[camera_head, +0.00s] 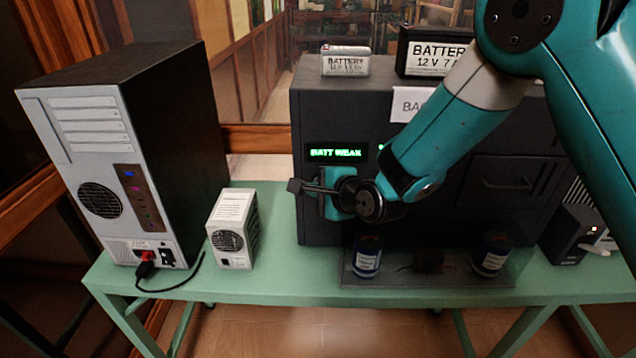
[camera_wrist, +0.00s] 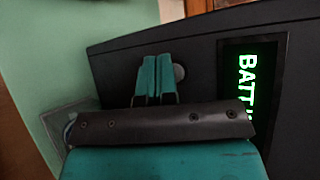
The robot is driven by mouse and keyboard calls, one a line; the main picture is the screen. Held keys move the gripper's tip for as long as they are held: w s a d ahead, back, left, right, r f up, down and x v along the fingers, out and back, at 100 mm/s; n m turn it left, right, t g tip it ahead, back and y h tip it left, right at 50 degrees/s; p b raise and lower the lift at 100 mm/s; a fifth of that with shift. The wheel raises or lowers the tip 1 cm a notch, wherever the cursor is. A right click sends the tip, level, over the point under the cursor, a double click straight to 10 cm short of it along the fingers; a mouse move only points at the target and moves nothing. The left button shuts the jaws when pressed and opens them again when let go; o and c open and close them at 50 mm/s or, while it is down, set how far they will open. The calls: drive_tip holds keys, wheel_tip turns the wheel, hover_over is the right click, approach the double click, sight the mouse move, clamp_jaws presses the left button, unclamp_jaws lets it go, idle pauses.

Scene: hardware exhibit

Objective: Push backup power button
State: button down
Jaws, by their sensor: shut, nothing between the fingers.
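The backup power unit is a dark cabinet (camera_head: 440,215) on the green table, with a lit green display (camera_head: 335,153) reading "BATT WEAK". My gripper (camera_head: 330,192) is in front of the cabinet's left part, below the display. In the wrist view, my gripper's teal fingers (camera_wrist: 153,78) are shut together and empty, pointing at the cabinet front. A small round grey button (camera_wrist: 180,73) shows just right of the fingertips, partly behind them. I cannot tell whether they touch it. The display (camera_wrist: 250,90) is farther right there. In the head view the button is hidden behind my gripper.
A computer tower (camera_head: 75,165) and a small white box (camera_head: 233,230) stand at the left. Batteries (camera_head: 345,62) sit on the cabinet. Two dark blue cylinders (camera_head: 367,258) (camera_head: 490,257) stand in front of it. A small black device (camera_head: 572,235) is at the right.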

drive_tip(key=shift+w, duration=0.25)
idle(0.3)
drive_tip(key=shift+s, duration=0.55)
drive_tip(key=s, duration=0.6)
drive_tip(key=shift+p, duration=0.3)
